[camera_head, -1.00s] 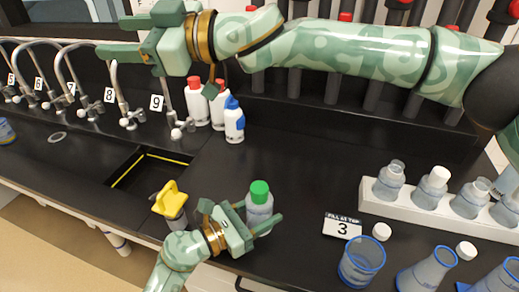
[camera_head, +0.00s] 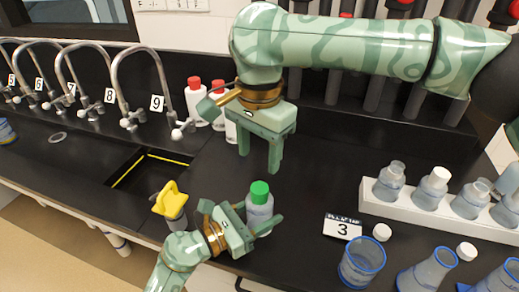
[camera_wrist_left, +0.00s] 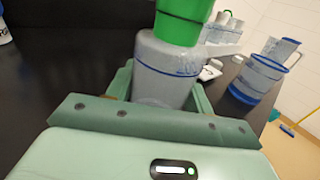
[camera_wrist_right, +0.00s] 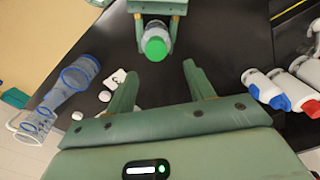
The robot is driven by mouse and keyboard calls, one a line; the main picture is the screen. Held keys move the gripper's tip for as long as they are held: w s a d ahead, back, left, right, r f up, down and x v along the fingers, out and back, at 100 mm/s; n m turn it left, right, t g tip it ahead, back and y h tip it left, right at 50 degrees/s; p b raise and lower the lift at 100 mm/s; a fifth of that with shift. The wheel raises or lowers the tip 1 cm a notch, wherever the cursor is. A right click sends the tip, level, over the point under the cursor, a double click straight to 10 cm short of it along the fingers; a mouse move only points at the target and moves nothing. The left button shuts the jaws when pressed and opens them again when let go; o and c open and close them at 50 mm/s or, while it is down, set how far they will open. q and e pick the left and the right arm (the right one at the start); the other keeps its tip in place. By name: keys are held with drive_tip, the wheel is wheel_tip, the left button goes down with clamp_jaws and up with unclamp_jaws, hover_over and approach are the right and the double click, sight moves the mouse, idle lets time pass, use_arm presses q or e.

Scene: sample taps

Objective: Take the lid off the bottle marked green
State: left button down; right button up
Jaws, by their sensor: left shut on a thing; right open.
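The bottle with the green lid (camera_head: 260,193) stands on the black bench, its clear body (camera_head: 259,213) between the fingers of my left gripper (camera_head: 263,222). The left gripper is shut on the bottle's body, below the lid; the left wrist view shows the fingers on both sides of the body (camera_wrist_left: 165,75). The green lid is on the bottle. My right gripper (camera_head: 258,162) is open and empty, fingers pointing down, above and behind the bottle. In the right wrist view the green lid (camera_wrist_right: 156,46) lies beyond the open fingertips.
A yellow-topped item (camera_head: 171,199) stands left of the bottle by the sink (camera_head: 150,170). White bottles with red caps (camera_head: 194,100) stand behind. A white rack (camera_head: 400,209) of bottles, a sign marked 3 (camera_head: 342,227) and a blue-rimmed beaker (camera_head: 361,262) are at right.

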sight(260, 187)
drive_tip(key=shift+s+d+f, duration=0.1)
drive_tip(key=shift+s+f, duration=0.1)
drive_tip(key=shift+f, duration=0.2)
wheel_tip(260, 187, down, 7)
drive_tip(key=shift+f, duration=0.1)
drive_tip(key=c, duration=1)
drive_tip(key=n, duration=0.5)
drive_tip(key=shift+c, duration=0.2)
drive_tip(key=n, duration=0.9)
drive_tip(key=shift+n, duration=0.3)
drive_tip(key=n, duration=0.6)
drive_tip(key=shift+n, duration=0.4)
drive_tip(key=n, duration=0.6)
drive_tip(key=shift+n, duration=0.3)
drive_tip(key=n, duration=1.9)
drive_tip(key=shift+n, duration=0.3)
drive_tip(key=n, duration=0.6)
